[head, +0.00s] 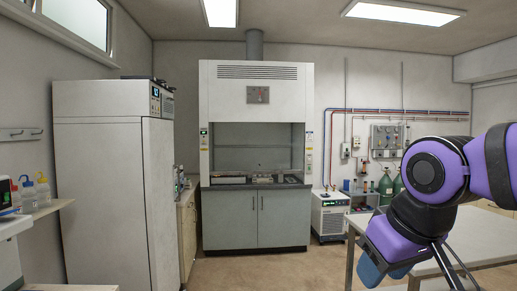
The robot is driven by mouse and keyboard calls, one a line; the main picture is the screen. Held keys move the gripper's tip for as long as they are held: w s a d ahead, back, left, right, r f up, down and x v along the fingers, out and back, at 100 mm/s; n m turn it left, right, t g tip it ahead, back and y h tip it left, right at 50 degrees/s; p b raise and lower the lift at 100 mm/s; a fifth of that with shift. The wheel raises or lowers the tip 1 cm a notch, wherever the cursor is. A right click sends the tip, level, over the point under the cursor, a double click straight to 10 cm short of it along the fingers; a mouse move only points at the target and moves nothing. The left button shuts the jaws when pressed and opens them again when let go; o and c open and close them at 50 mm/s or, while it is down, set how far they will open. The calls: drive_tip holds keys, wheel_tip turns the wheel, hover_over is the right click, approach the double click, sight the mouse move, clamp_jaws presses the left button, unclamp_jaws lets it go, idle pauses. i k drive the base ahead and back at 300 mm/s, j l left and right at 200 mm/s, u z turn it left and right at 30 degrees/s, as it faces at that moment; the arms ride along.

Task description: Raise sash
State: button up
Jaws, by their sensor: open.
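The fume hood (226,97) stands against the back wall, white above and grey below. Its sash (252,135) shows as a dark glass pane across the front opening, with a faint horizontal line partway down. I cannot tell clearly where its lower edge sits. Small items stand on the hood's work surface behind or below the glass. My purple arm reaches in from the right edge, in the foreground. My gripper (458,272) points down at the lower right, its thin dark fingers apart and empty. It is far from the hood.
A tall white cabinet (100,180) stands left of the hood, with a low counter (187,235) between. A white table (480,235) lies beside and beneath my arm. A chiller unit (330,215) stands right of the hood. The floor before the hood is clear.

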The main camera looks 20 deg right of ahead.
sight(221, 173)
drive_tip(key=z, duration=0.15)
drive_tip(key=i+z, duration=0.3)
drive_tip(key=i, duration=0.45)
drive_tip(key=i+l, duration=0.1)
drive_tip(key=i, duration=5.25)
drive_tip(key=j+u, duration=0.05)
drive_tip(key=j, duration=0.1)
